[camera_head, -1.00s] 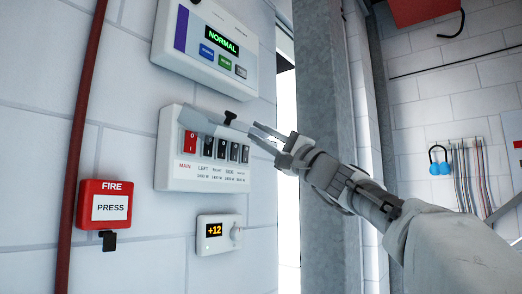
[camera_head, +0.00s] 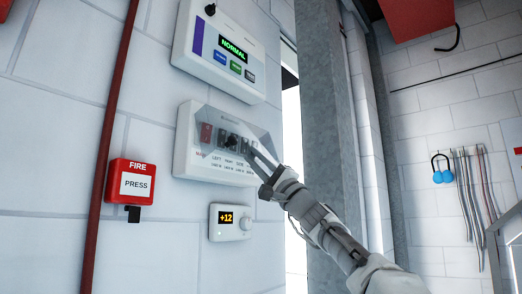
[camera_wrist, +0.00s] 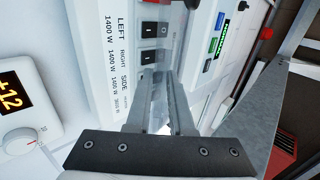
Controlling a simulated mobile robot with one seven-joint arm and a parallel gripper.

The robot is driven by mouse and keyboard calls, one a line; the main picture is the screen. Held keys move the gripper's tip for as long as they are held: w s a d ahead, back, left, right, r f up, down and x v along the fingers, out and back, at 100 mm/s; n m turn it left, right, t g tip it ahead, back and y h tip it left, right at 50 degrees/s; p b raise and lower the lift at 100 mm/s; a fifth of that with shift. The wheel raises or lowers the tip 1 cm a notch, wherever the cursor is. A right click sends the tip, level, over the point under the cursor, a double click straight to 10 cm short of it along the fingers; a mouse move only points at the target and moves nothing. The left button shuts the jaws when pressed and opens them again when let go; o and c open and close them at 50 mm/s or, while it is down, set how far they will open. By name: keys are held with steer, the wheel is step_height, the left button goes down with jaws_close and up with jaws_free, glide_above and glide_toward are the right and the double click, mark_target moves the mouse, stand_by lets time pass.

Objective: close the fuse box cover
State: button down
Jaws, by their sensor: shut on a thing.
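The white fuse box (camera_head: 186,160) hangs on the brick wall, with a red MAIN switch and several black switches above printed labels. Its grey see-through cover (camera_head: 228,116) now lies in front of the switches; I cannot tell whether it is flush with the box. A dark knob (camera_head: 232,142) shows on the cover. My gripper (camera_head: 250,152) is at the cover's lower right front, shut on its knob or edge; the exact contact is hard to see. In the wrist view the fingers (camera_wrist: 160,105) reach toward the fuse box (camera_wrist: 95,50), whose black switches and labels show close by.
A panel reading NORMAL (camera_head: 222,75) is above the fuse box, and a thermostat reading +12 (camera_head: 229,222) is below. A red fire button (camera_head: 135,188) and a red pipe (camera_head: 112,110) are at left. A grey steel post (camera_head: 325,110) stands close at right.

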steer(key=w+a+f, duration=0.2)
steer(key=shift+a, duration=0.4)
steer(key=shift+r, duration=0.15)
stand_by(0.3)
steer(key=c, duration=1)
jaws_free()
steer(key=shift+a, duration=0.1)
steer(key=shift+o, duration=0.8)
steer(key=shift+w+a, duration=0.1)
steer(key=shift+w, duration=0.05)
steer(key=shift+a+f, duration=0.1)
steer(key=shift+f, duration=0.1)
steer(key=shift+w+f+b, duration=0.1)
steer(key=shift+f+b, duration=0.05)
steer(key=shift+b, duration=0.15)
